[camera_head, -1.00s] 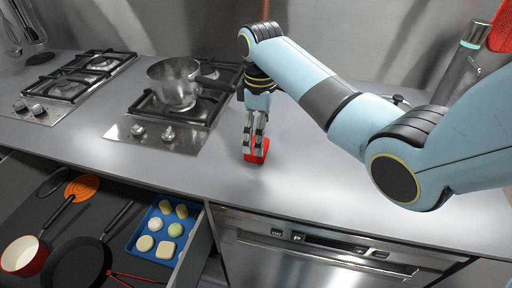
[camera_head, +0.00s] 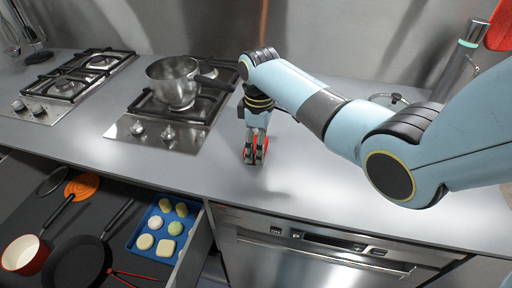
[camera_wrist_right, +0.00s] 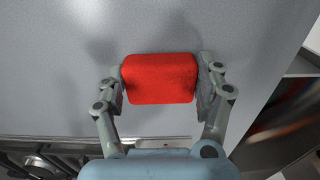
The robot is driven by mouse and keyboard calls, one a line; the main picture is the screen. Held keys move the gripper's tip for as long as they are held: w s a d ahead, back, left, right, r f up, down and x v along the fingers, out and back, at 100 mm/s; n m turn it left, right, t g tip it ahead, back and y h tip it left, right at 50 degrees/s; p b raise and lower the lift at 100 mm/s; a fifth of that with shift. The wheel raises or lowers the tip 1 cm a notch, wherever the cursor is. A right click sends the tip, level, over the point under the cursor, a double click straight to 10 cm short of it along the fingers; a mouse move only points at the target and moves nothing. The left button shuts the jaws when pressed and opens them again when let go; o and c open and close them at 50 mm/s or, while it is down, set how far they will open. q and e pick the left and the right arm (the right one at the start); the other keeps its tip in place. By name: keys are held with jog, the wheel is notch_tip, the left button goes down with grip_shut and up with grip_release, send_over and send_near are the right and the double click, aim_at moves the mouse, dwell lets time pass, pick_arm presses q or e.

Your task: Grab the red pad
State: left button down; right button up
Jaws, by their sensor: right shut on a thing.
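The red pad (camera_wrist_right: 160,79) is a small, soft-edged red block between the two fingers of my right gripper (camera_wrist_right: 160,82) in the right wrist view. The fingers press on its left and right ends. In the head view, the right gripper (camera_head: 255,158) points down at the grey counter to the right of the near hob, and only bits of the red pad (camera_head: 262,142) show between and behind the fingers. I cannot tell whether the pad touches the counter. My left gripper is not in view.
A steel saucepan (camera_head: 173,84) stands on the near hob (camera_head: 150,133), its dark handle pointing toward my right arm. Below, an open drawer holds a blue tray (camera_head: 134,243) with several pale pieces, and pans. The counter (camera_head: 330,185) to the right of the gripper is clear.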

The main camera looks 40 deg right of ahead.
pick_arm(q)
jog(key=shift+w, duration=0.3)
pick_arm(e)
jog(key=shift+c, duration=0.4)
jog(key=shift+r, duration=0.15)
